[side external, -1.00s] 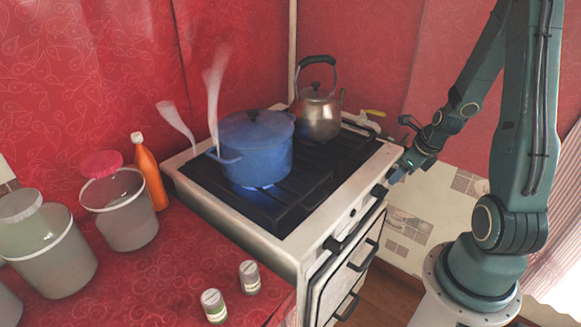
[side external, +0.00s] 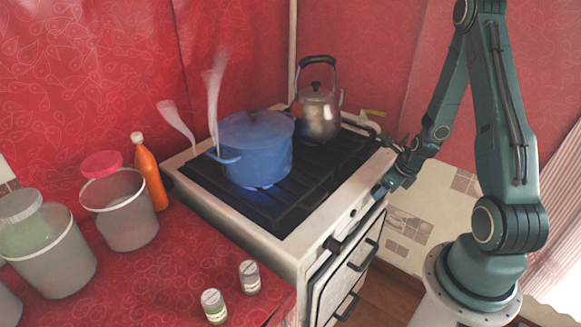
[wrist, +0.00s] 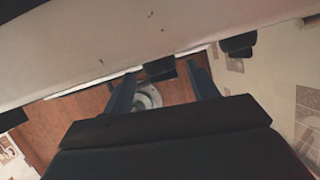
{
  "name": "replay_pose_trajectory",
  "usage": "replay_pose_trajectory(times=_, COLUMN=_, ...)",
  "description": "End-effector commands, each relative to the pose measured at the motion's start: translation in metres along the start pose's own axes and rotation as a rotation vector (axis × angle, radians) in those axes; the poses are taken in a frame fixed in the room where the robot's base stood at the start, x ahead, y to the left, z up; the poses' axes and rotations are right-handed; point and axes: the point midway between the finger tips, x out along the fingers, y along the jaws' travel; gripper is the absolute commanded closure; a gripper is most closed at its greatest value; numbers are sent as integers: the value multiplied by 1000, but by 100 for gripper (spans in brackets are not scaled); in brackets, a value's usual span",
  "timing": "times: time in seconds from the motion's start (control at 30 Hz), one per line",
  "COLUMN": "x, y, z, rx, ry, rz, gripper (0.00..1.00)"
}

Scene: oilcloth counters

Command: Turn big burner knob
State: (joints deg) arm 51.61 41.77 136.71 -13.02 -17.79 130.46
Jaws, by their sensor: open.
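The white stove (side external: 275,240) has dark knobs along its front edge. One knob (side external: 333,244) shows near the left end of the front in the side view. My gripper (side external: 380,191) is at the front edge farther right, close to the panel. In the wrist view its two fingers (wrist: 162,78) are apart, with a dark knob (wrist: 160,68) lying between their tips in the picture. Whether they touch it I cannot tell. Another dark knob (wrist: 238,44) is to the right. Which knob is the big burner's is not clear.
A blue pot (side external: 256,150) stands over a lit blue flame on the black grate (side external: 290,205). A kettle (side external: 317,115) stands behind it. Oven door handles (side external: 365,255) jut out below the knobs. Jars and bottles fill the red counter at left.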

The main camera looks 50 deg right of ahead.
Motion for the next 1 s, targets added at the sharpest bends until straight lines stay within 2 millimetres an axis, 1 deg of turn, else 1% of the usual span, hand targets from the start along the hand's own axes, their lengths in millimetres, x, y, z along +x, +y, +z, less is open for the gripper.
replay_pose_trajectory(times=0.1, x=9, y=0, z=0, rx=0, ry=1, rz=1, gripper=41)
replay_pose_trajectory(times=0.23, x=15, y=0, z=0, rx=0, ry=0, rz=0, gripper=41)
replay_pose_trajectory(times=0.6, x=18, y=0, z=0, rx=0, ry=0, rz=0, gripper=41)
replay_pose_trajectory(times=0.63, x=18, y=0, z=0, rx=0, ry=0, rz=0, gripper=43)
replay_pose_trajectory(times=0.83, x=17, y=0, z=0, rx=1, ry=0, rz=0, gripper=82)
replay_pose_trajectory(times=1.0, x=18, y=1, z=0, rx=-1, ry=0, rz=-3, gripper=84)
